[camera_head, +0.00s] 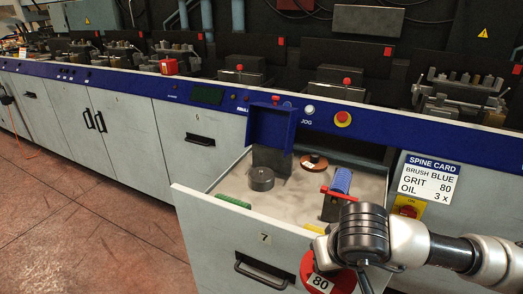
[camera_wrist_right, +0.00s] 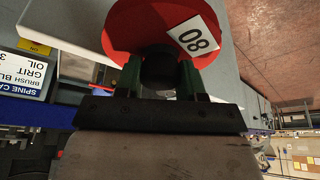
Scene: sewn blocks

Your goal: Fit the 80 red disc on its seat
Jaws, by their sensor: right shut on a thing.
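The red disc (camera_head: 342,279) with a white "80" label hangs in front of the open drawer's front panel, low in the head view. In the right wrist view the red disc (camera_wrist_right: 140,28) fills the top middle, label facing the camera. My right gripper (camera_wrist_right: 159,76) is shut on the dark round hub at the disc's centre. In the head view my right wrist hides the gripper's fingers. In the drawer stand a dark round block (camera_head: 261,178) and an orange-red disc (camera_head: 313,162). I cannot tell which part is the seat. My left gripper is not in view.
The open drawer (camera_head: 208,207), marked 7, has raised walls. A spine card (camera_head: 431,178) reads brush blue, grit 80, oil 3 x.

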